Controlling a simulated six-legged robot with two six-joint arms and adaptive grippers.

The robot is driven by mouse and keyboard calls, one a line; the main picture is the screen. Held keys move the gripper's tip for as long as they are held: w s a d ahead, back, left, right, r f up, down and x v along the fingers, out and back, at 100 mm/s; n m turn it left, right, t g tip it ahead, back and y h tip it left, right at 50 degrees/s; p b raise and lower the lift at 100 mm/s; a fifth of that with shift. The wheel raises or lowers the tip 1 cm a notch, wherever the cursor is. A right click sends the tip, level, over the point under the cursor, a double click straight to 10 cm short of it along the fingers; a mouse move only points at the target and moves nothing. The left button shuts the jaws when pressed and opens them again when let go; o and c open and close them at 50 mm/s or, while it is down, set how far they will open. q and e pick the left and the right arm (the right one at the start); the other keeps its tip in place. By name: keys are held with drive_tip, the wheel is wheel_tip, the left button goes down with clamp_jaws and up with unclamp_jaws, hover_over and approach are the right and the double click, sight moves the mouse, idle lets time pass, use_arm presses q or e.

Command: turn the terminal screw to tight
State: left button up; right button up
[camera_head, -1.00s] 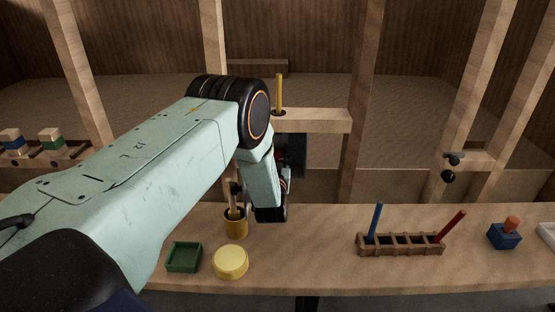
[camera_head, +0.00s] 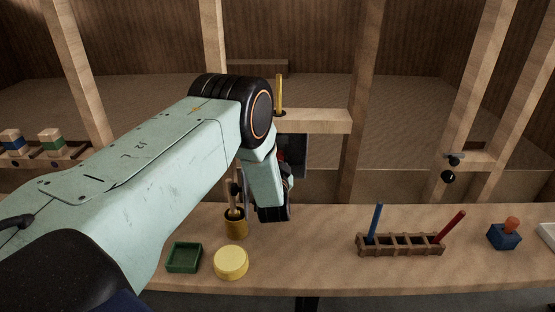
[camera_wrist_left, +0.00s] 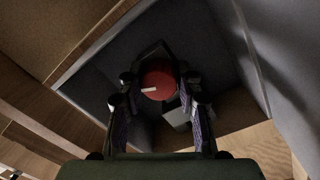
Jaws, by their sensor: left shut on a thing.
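The terminal screw (camera_wrist_left: 160,80) shows in the left wrist view as a round red head with a white pointer line, inside a dark grey box. The pointer points to the left in that view. My left gripper (camera_wrist_left: 158,92) is shut on the red head, with one finger on each side of it. In the head view a little red shows at the grey box (camera_head: 297,152), just beyond my left wrist. My left arm hides most of the screw and the fingers there. My right gripper is in neither view.
A wooden post (camera_head: 362,110) rises right of the box.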

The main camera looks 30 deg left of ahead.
use_arm(q)
drive_tip(key=shift+s+f, duration=0.1)
drive_tip(key=shift+f, duration=0.05)
drive_tip(key=o, duration=1.1)
drive_tip(key=shift+o, duration=0.2)
drive_tip(key=v, duration=0.7)
drive_tip(key=shift+s, duration=0.15)
drive_tip(key=shift+d, duration=0.1)
